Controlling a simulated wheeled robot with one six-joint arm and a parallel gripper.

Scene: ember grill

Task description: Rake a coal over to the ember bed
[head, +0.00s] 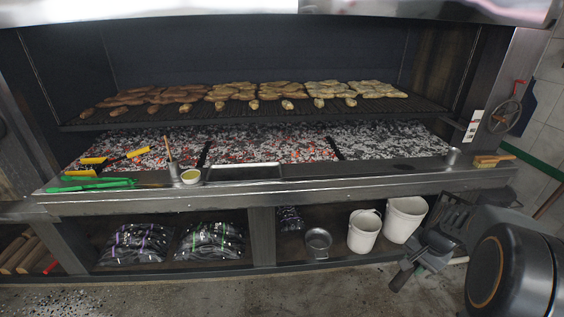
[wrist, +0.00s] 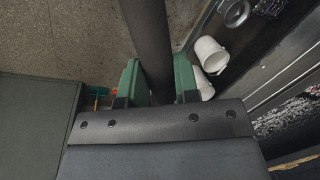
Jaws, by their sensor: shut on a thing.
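My gripper (wrist: 160,88) has two green fingers shut on a thick dark rod, in the wrist view. The dark rod (wrist: 148,35) runs up and out of the picture, so I cannot see its far end or tell what tool it is. In the head view, dark parts of my arm show at the lower right, low in front of the grill and away from the coals. Under the grate lies the ember bed (head: 268,148), split by dark dividers. Red glowing coals (head: 225,150) show at left and middle; the right section's coals (head: 390,140) look grey and black.
Food (head: 285,90) in several groups lies on the grate (head: 200,116). The steel ledge (head: 330,173) carries green-handled tongs (head: 95,185), a small cup (head: 190,177) and a brush (head: 493,160). Two white buckets (head: 363,231) (head: 404,219) and coal bags (head: 136,243) stand on the shelf below.

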